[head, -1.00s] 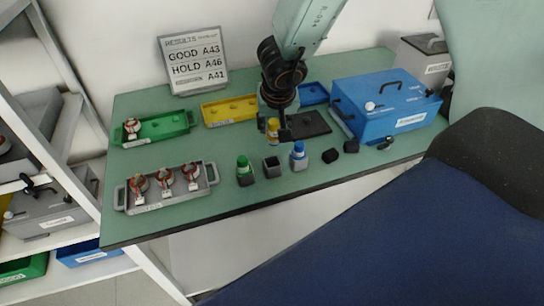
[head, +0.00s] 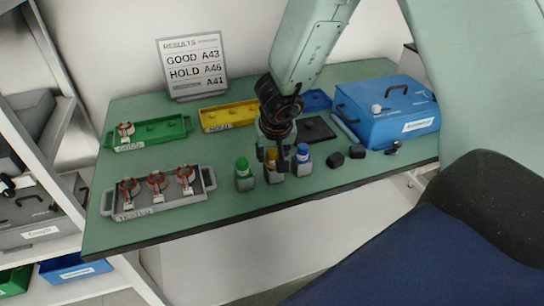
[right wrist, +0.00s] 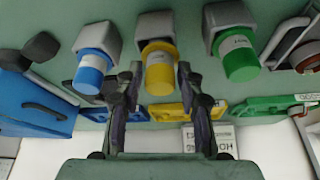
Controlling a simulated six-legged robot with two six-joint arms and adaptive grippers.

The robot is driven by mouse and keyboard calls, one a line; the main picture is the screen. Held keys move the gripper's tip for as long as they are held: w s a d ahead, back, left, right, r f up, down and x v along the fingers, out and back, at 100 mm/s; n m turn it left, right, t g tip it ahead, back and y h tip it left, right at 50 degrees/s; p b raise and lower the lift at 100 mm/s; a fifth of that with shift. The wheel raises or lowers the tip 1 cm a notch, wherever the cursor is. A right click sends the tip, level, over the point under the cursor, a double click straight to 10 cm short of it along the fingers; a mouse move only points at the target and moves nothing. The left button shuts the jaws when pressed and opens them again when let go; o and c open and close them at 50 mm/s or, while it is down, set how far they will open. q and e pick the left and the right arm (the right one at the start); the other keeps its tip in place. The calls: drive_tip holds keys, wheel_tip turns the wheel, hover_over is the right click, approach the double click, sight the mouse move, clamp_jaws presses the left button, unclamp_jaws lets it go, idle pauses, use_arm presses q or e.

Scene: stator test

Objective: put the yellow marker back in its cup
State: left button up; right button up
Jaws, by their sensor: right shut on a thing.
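The yellow marker (head: 269,158) is between the fingers of my right gripper (head: 272,162), which is shut on it. In the right wrist view the yellow marker (right wrist: 159,75) lines up with the middle grey cup (right wrist: 155,24). Its lower end is at or inside the cup's mouth; I cannot tell how deep. In the head view this cup (head: 274,177) is partly hidden by the fingers. The green marker (head: 242,164) stands in a cup on the left, and the blue marker (head: 302,151) in one on the right. My left gripper is not in view.
A grey tray (head: 211,183) with several copper-wound parts lies at the left. Green (head: 185,124) and yellow (head: 213,114) trays and a results sign (head: 193,68) are behind. A blue box (head: 400,120) and small black pieces (head: 335,159) are at the right.

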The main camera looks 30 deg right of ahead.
drive_tip(key=shift+s+d+r, duration=0.1)
drive_tip(key=shift+d, duration=0.1)
drive_tip(key=shift+s, duration=0.15)
drive_tip(key=shift+w+a+f, duration=0.15)
drive_tip(key=shift+w+f, duration=0.05)
drive_tip(key=shift+f, duration=0.2)
drive_tip(key=o, duration=1.1)
drive_tip(key=shift+s, duration=0.15)
